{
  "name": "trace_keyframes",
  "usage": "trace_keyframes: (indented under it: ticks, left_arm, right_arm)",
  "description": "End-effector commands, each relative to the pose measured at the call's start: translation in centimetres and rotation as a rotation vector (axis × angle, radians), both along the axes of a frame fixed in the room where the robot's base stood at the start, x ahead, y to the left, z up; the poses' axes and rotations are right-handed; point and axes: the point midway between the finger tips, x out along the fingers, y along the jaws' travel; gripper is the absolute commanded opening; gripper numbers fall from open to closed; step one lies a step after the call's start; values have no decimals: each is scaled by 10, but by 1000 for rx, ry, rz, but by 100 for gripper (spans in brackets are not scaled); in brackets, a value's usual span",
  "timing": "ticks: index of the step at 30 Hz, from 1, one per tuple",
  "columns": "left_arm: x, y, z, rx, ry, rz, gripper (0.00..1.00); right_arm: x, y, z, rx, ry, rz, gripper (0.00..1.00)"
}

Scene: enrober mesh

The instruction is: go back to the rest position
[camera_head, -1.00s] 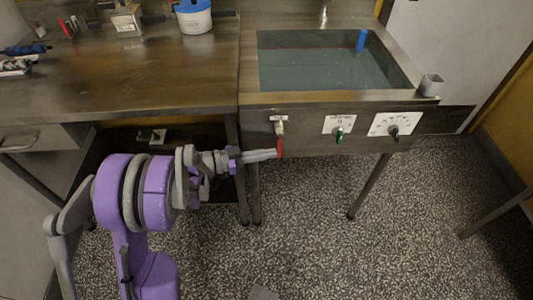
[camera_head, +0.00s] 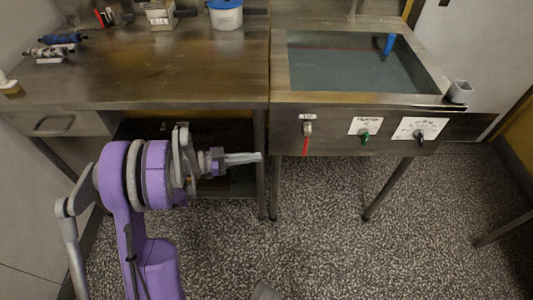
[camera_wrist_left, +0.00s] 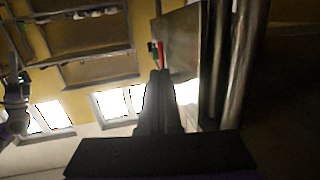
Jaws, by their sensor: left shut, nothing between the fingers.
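My left gripper (camera_head: 243,158) is shut and empty, its grey fingers pointing right. It hangs in front of the dark open space under the steel bench, left of the red-handled valve (camera_head: 306,140) and apart from it. In the left wrist view the closed fingers (camera_wrist_left: 160,85) show as a dark shape, with a red strip just beyond their tips. My purple left arm comes up from the lower left in the head view. My right gripper is not in view.
A steel tank (camera_head: 283,97) with liquid stands at right, with a green knob (camera_head: 365,139) and a dark knob (camera_head: 419,137) on its front. The bench (camera_head: 190,70) holds a blue-lidded pot (camera_head: 226,16). Speckled floor (camera_head: 320,240) is free below the tank.

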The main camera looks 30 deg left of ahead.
Motion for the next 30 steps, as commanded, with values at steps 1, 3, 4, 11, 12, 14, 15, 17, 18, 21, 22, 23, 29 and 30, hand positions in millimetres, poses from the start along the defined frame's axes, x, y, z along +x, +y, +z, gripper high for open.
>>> trace_keyframes:
  ticks: [1, 3, 4, 11, 12, 14, 15, 17, 18, 21, 22, 23, 29, 30]
  left_arm:
    - [-3, 4, 0, 0, 0, 2, 0]
    - [-6, 7, 0, 0, 0, 1, 0]
    - [-7, 7, 0, 0, 0, 0, 0]
    - [-8, 8, 0, -1, 1, 0, 0]
    - [-8, 8, 0, -1, 1, 0, 0]
    - [-8, 8, 0, 0, 0, 0, 0]
    - [-8, 8, 0, 0, 0, 0, 0]
    - [-8, 8, 0, 0, 0, 0, 0]
    - [-8, 8, 0, 0, 0, 0, 0]
    - [-8, 8, 0, -1, 1, 0, 0]
    - [-7, 7, 0, -1, 4, -1, 0]
    - [-7, 5, 0, 0, 12, -2, 0]
    - [-6, -43, -3, 5, 262, -21, 0]
    - [-8, -58, -5, 13, 349, -18, 0]
  right_arm:
    - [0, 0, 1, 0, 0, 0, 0]
    - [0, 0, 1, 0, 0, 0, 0]
    - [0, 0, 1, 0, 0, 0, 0]
    - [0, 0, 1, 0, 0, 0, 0]
    - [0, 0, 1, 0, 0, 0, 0]
    - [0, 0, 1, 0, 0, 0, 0]
    - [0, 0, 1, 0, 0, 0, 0]
    - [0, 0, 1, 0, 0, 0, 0]
    - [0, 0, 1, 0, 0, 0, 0]
    - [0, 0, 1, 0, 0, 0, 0]
    - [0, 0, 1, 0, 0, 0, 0]
    - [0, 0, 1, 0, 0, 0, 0]
    - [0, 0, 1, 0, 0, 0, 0]
    - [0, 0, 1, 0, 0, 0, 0]
